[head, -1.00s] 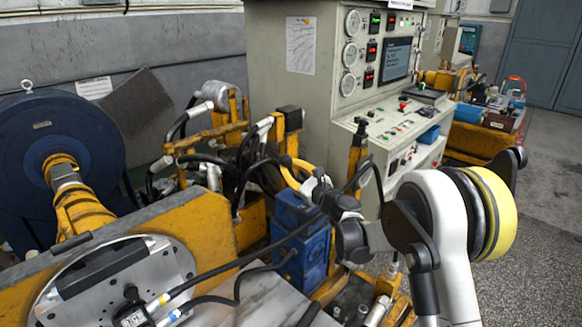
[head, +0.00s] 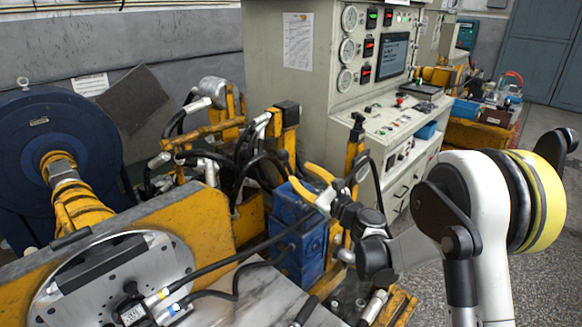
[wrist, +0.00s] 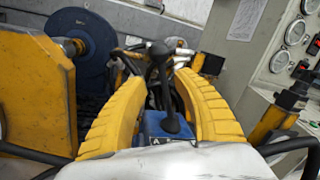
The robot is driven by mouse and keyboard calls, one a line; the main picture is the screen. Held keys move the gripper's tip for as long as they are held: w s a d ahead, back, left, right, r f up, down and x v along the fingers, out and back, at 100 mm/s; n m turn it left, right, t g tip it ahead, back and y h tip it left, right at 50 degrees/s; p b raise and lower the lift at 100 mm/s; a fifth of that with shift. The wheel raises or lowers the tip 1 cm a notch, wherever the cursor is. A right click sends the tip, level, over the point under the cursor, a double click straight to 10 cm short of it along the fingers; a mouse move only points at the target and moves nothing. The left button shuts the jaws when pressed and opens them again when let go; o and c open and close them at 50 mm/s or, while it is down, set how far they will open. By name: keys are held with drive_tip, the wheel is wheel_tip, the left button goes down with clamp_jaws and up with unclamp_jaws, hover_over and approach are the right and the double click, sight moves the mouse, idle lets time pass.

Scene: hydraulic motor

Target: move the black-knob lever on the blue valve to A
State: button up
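The blue valve (head: 300,235) stands in the middle of the head view, just below my gripper (head: 306,177). In the wrist view the top of the blue valve (wrist: 165,128) shows between the finger bases, with a small label on it. The black-knob lever (wrist: 165,85) rises from it, its knob (wrist: 160,52) at the top. My gripper (wrist: 157,72) is open, with its yellow fingers on either side of the lever and a visible gap on both sides.
The control cabinet (head: 290,110) with gauges stands behind and to the right. Yellow frames and black hoses (head: 245,185) crowd the left of the valve. A yellow post with a black top (wrist: 280,105) stands close to the right of my gripper.

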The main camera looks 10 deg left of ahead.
drive_tip(key=shift+v, duration=1.85)
drive_tip(key=s+d+r+n+g+h, duration=0.2)
drive_tip(key=s+n, duration=0.4)
drive_tip(key=s, duration=0.1)
drive_tip(key=s+d+r+n+g+h, duration=0.2)
drive_tip(key=s+r+n+g, duration=0.1)
drive_tip(key=s+n, duration=0.35)
drive_tip(key=s+d+f+n+g+h, duration=0.1)
drive_tip(key=s+d+f+n+h, duration=0.2)
drive_tip(key=s+d, duration=0.5)
drive_tip(key=s+d+f+n+g+h, duration=0.1)
drive_tip(key=s+d+f+n+h, duration=0.2)
drive_tip(key=s, duration=1.2)
drive_tip(key=d+n+h, duration=0.2)
drive_tip(key=d+n, duration=0.2)
drive_tip(key=d, duration=0.2)
drive_tip(key=shift+h, duration=0.4)
drive_tip(key=shift+s+a, duration=0.1)
drive_tip(key=shift+a, duration=0.05)
